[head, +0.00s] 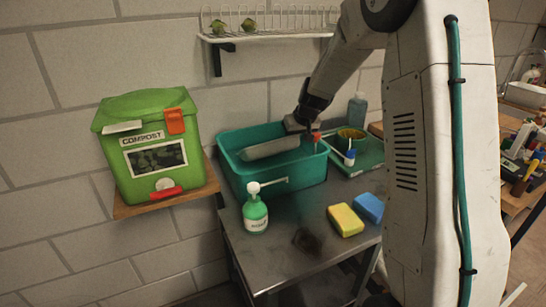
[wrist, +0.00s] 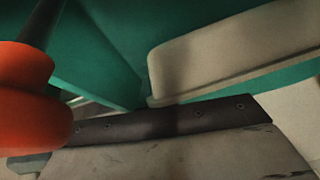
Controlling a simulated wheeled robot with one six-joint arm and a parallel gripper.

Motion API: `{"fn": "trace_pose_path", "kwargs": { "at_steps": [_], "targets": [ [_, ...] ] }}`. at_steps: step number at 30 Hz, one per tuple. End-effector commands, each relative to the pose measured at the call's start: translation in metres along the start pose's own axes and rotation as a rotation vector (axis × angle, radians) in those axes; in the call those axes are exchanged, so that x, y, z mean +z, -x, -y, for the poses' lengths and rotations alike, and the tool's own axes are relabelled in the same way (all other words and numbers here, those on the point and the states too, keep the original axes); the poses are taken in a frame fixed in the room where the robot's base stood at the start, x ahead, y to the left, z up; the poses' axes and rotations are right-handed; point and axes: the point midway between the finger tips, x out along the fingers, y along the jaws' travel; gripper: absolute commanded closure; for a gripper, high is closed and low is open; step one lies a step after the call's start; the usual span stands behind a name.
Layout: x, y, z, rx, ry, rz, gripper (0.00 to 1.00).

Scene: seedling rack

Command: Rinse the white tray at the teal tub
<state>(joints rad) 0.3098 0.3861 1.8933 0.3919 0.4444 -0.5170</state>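The white tray (head: 272,148) is tilted inside the teal tub (head: 262,181), its right end meeting my gripper (head: 297,126). My gripper reaches down over the tub's back right part and appears shut on that end; the fingertips do not show clearly. In the wrist view, the tray's pale rim and rounded corner (wrist: 220,48) lie close up against the teal tub wall (wrist: 105,40). I cannot see the tub's floor or any water.
A red-orange knob-like thing (head: 316,136) is close beside my gripper and looms in the wrist view (wrist: 30,95). A soap pump bottle (head: 255,213), yellow sponge (head: 345,220) and blue sponge (head: 369,207) stand in front. A green compost bin (head: 113,164) is left; a wire rack (head: 270,35) hangs above.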

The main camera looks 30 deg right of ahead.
Motion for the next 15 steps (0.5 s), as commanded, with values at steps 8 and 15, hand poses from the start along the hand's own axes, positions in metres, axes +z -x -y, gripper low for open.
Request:
{"fn": "trace_pose_path", "kwargs": {
  "at_steps": [8,15],
  "targets": [
    [-0.01,0.021,0.002,0.0,0.001,0.0,1.0],
    [-0.019,0.038,0.003,0.001,0.001,-0.001,1.0]
  ]
}}
